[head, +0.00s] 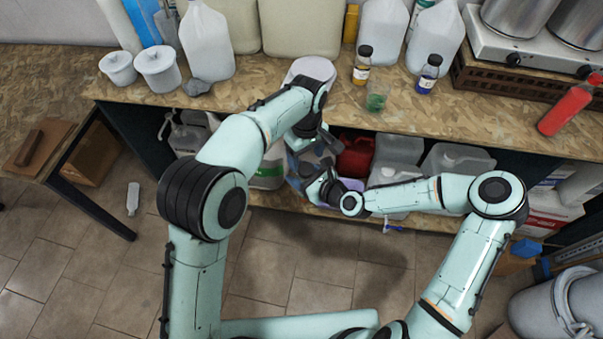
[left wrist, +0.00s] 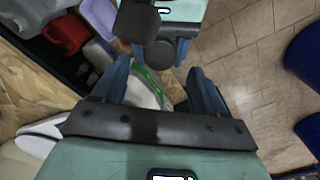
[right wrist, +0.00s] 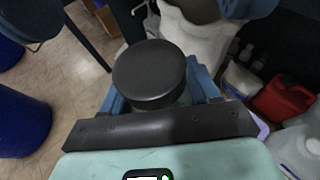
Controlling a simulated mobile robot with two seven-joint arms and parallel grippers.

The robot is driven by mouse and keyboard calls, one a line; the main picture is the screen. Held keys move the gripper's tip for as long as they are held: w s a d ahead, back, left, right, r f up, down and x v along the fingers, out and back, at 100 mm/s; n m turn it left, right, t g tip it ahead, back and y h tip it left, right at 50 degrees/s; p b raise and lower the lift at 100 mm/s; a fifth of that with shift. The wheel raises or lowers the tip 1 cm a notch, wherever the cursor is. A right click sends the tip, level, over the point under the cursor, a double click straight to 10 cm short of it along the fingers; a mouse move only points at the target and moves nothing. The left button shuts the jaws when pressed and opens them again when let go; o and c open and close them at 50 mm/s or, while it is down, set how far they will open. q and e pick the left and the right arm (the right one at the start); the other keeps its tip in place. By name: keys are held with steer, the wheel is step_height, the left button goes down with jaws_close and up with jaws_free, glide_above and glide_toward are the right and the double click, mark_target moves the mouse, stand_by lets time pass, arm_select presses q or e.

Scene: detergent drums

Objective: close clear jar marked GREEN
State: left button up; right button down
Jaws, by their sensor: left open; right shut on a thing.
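A clear jar with green contents (head: 376,100) stands upright near the front edge of the bench; no cap shows on it. My right gripper (right wrist: 160,88) is shut on a round black lid (right wrist: 150,72), held in front of the bench and below its top. The lid also appears to show in the left wrist view (left wrist: 160,54). My left gripper (left wrist: 158,88) is open, pointing down at the lid, which lies at or just beyond its fingertips; I cannot tell if they touch. In the head view both hands are close together, and the lid is hard to make out.
Black-capped bottles with yellow (head: 362,66) and blue (head: 428,74) contents stand near the jar. White jugs stand behind. Canisters, including a red one (head: 356,157), fill the shelf below. The bench front between jar and red bottle is clear.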

arm_select(q)
steer(key=o, duration=0.5)
steer(key=shift+c, duration=0.2)
step_height(320, 180, up, 12)
steer(key=shift+f, duration=0.1)
